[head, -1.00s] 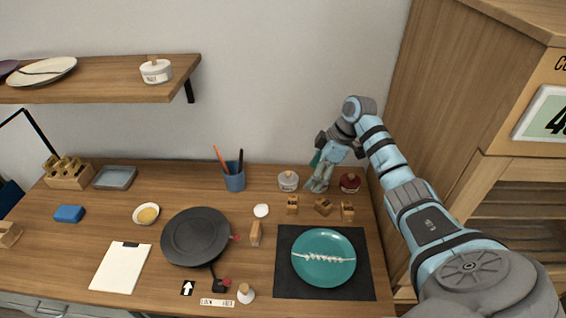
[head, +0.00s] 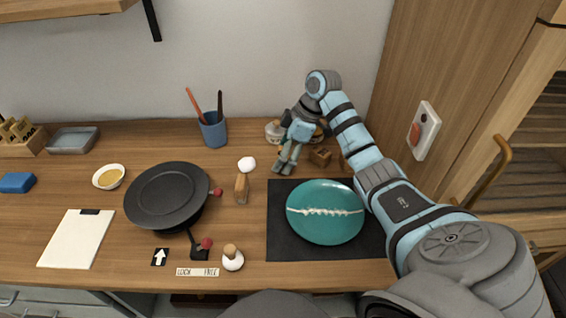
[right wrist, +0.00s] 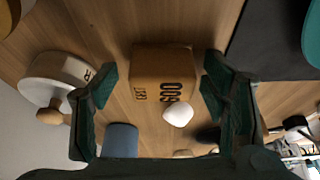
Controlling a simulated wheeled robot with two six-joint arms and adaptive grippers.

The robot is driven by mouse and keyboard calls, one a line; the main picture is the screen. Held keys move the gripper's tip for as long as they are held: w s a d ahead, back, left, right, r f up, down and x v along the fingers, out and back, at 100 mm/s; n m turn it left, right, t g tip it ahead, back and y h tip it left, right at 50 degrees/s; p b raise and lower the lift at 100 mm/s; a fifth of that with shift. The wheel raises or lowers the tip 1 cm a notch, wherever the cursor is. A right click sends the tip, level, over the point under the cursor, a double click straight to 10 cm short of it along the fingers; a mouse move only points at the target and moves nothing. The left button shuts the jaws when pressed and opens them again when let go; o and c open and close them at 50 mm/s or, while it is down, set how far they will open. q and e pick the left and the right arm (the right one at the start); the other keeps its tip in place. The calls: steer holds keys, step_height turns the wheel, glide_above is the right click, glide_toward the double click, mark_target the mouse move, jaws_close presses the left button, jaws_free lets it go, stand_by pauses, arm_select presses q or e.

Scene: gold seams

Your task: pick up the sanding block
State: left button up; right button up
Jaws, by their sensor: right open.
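A light wooden block printed with "600" (right wrist: 163,80) fills the middle of the right wrist view, which I take to be the sanding block. My right gripper (head: 285,167) is open, with its green-grey fingers (right wrist: 158,88) on either side of the block and a gap visible at both sides. I cannot tell how far the tips stand above the table. My left gripper is out of view.
A white lidded jar (right wrist: 58,80) stands close beside the gripper. A teal plate with a pale seam (head: 325,212) lies on a black mat (head: 283,240) in front.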

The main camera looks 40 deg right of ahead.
steer(key=shift+s+a+r, duration=0.1)
steer(key=shift+s+r, duration=0.05)
steer(key=shift+r, duration=0.1)
steer(key=c, duration=1.2)
steer(key=shift+r, duration=0.1)
step_height(320, 180, up, 7)
steer(key=shift+r+p, duration=0.2)
steer(key=shift+p, duration=0.75)
step_height(320, 180, up, 12)
steer(key=p, duration=1.1)
steer(key=shift+r, duration=0.25)
